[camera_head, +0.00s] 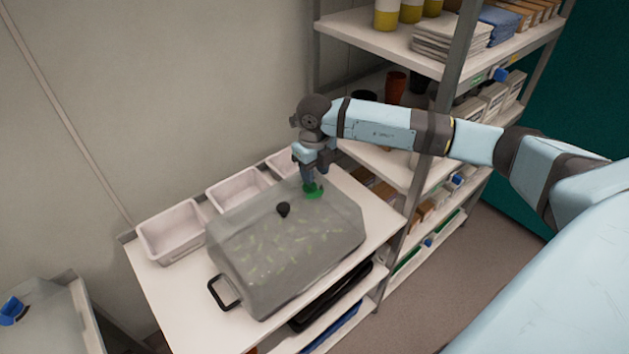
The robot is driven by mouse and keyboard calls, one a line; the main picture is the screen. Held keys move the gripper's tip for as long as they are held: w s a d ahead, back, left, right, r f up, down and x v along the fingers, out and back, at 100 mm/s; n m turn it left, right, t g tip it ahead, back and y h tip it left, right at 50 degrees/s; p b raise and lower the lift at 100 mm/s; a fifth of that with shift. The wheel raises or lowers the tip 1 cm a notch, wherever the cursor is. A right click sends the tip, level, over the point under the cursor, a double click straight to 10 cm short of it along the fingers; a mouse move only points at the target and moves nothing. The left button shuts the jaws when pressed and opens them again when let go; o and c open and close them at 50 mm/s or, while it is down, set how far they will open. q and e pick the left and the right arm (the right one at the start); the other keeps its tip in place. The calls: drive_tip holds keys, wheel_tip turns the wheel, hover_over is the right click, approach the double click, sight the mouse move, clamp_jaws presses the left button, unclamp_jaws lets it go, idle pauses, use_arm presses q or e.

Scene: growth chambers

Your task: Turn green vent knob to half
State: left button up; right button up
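The green vent knob (313,190) sits on top of the translucent lid of a growth chamber (285,250), near its far right part. A black knob (283,209) is on the same lid, to the left and nearer. My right gripper (310,181) points down at the green knob, with its fingertips at or just above it. The fingers hide part of the knob. The view is too small to show whether they are closed on it. The knob's turn angle cannot be read. My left gripper is not in view.
The chamber stands on a white shelf top (165,290). White trays (172,232) line the wall behind it. A tall rack (455,75) with pots and boxes stands close to my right arm. A black handle (224,292) sticks out at the chamber's near left.

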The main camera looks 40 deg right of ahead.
sight(315, 184)
wheel_tip(315, 184, up, 10)
drive_tip(key=b, duration=0.1)
idle(0.5)
